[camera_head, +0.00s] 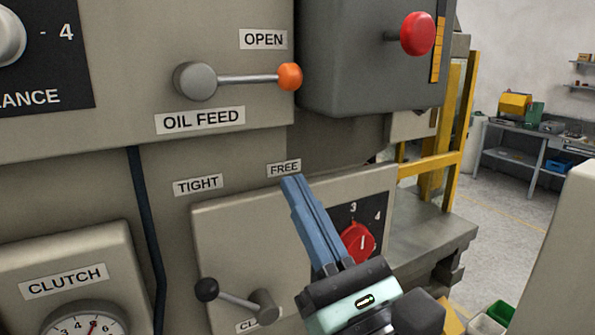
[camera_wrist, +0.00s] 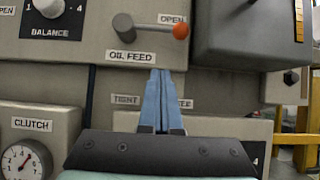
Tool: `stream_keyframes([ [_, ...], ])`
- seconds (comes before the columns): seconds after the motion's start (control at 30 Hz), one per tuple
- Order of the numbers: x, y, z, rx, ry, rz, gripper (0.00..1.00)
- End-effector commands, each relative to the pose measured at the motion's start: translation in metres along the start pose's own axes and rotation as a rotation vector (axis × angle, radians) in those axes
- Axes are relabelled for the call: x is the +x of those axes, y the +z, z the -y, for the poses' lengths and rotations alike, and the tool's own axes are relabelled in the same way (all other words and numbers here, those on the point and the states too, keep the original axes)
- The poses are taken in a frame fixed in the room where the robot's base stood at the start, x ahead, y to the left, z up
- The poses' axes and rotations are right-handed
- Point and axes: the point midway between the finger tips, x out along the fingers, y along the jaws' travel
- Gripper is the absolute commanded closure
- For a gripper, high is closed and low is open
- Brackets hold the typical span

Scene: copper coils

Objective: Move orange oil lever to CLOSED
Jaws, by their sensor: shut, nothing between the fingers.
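The oil feed lever has an orange ball (camera_head: 289,77) on a thin metal rod that reaches right from a grey round hub (camera_head: 194,81). The rod lies nearly level, with the ball just below the OPEN label (camera_head: 263,39). The OIL FEED label (camera_head: 200,120) is under the hub. No CLOSED label shows in either view. My gripper (camera_head: 291,181) has blue fingers, shut and empty, pointing up below the lever and apart from it in the head view. In the wrist view the orange ball (camera_wrist: 180,30) is above and right of the fingertips (camera_wrist: 161,72).
A grey box with a red button (camera_head: 417,33) juts out right of the ball. Below are a black-knobbed lever (camera_head: 206,289), a red dial (camera_head: 357,243) partly beside my fingers, and the CLUTCH gauge (camera_head: 80,326). A yellow frame (camera_head: 466,120) stands at the right.

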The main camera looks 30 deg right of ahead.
Motion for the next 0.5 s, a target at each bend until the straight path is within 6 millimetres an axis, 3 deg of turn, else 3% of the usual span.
stream_keyframes([
  [0.3, 0.073, 0.005, -0.001, 0.000, 0.002, 0.001, 1.00],
  [0.5, 0.097, 0.021, 0.000, -0.002, 0.001, 0.001, 1.00],
])
